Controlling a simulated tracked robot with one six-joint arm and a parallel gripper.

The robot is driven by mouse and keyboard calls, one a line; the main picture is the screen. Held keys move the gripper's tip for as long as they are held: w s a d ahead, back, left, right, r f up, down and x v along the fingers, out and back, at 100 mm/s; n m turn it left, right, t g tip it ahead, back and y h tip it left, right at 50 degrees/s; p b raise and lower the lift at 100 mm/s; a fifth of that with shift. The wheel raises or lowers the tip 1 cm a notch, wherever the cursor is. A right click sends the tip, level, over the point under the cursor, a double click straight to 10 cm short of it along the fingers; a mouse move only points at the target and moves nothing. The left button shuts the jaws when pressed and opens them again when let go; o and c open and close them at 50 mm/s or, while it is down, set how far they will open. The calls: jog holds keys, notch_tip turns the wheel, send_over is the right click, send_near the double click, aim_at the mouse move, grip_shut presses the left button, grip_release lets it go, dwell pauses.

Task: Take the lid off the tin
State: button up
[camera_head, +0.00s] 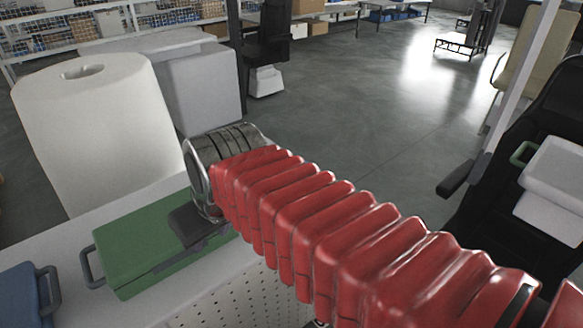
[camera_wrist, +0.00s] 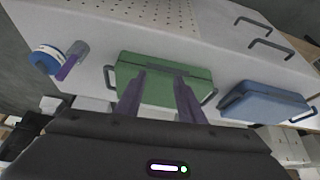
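A green tin (camera_head: 140,243) with a handle at its end lies on the white worktop. It appears closed, but its lid seam is not clear. It also shows in the wrist view (camera_wrist: 162,91), with a handle at each end. My gripper (camera_head: 195,226) is at the tin's right part in the head view. In the wrist view my gripper (camera_wrist: 160,76) has its two fingers apart over the green tin, with no object clearly between them. Whether the fingertips touch the tin cannot be told. My red-sleeved arm hides the tin's right end in the head view.
A blue tin (camera_head: 20,297) with a handle sits beside the green one; it also shows in the wrist view (camera_wrist: 263,103). A large white roll (camera_head: 95,130) stands behind. A blue and white round item (camera_wrist: 46,60) lies on the opposite side. Perforated panel (camera_wrist: 150,12) borders the worktop.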

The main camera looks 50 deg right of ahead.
jog(key=w+d+r, duration=0.3)
jog(key=w+d, duration=0.9)
jog(key=d, duration=0.5)
jog(key=w+d+f, duration=0.1)
jog(key=d+f, duration=0.1)
jog(key=d, duration=1)
jog(key=w+d+f+m+g, duration=0.1)
jog(key=d+f, duration=0.2)
jog(key=d, duration=1)
jog(key=shift+w, duration=0.2)
jog(key=shift+x, duration=4.25)
